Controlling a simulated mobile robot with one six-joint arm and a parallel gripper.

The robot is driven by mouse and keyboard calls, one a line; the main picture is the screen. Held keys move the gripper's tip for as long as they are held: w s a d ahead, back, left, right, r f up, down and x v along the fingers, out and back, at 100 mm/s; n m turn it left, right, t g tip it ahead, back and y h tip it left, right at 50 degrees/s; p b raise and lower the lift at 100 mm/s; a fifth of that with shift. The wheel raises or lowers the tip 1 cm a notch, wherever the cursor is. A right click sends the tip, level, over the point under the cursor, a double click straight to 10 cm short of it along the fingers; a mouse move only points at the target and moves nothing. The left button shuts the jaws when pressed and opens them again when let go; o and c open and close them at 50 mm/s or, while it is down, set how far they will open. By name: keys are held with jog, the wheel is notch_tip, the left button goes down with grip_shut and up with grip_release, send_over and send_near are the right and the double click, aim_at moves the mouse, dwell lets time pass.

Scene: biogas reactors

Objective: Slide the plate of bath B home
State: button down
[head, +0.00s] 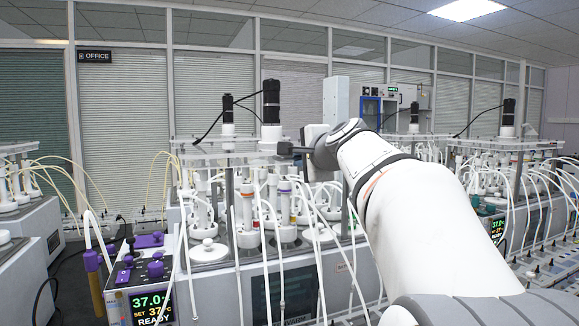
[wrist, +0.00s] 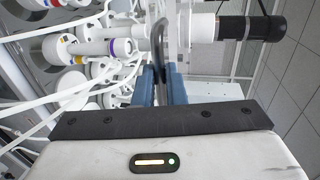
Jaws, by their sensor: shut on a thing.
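In the head view a thin clear plate (head: 205,146) lies level on posts above the middle bath (head: 215,285), with black-topped stirrer motors (head: 271,100) standing at it. I take it for the plate of bath B; no letter is legible. My gripper (head: 284,148) is at the plate's right end. In the wrist view the blue fingers of my gripper (wrist: 161,84) are close together around a dark, narrow handle-like piece (wrist: 158,42). The clear plate edge (wrist: 177,38) shows beside it. How far the plate sits from its end position cannot be told.
White bottles (head: 246,212) with coloured rings and many loose white tubes crowd the bath below. A controller (head: 147,300) with purple knobs reads 37.0 and READY. More reactor baths stand at left (head: 30,235) and right (head: 520,200). Black cables (head: 212,125) hang near the motors.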

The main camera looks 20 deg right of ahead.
jog(key=shift+s+f, duration=0.2)
jog(key=shift+s, duration=0.3)
jog(key=c, duration=1.7)
grip_release()
jog(key=shift+s+r, duration=0.1)
jog(key=shift+s, duration=0.15)
jog(key=shift+o, duration=1)
jog(key=shift+r, duration=0.1)
jog(key=v, duration=0.7)
jog(key=shift+s+b, duration=0.35)
jog(key=shift+b, duration=0.1)
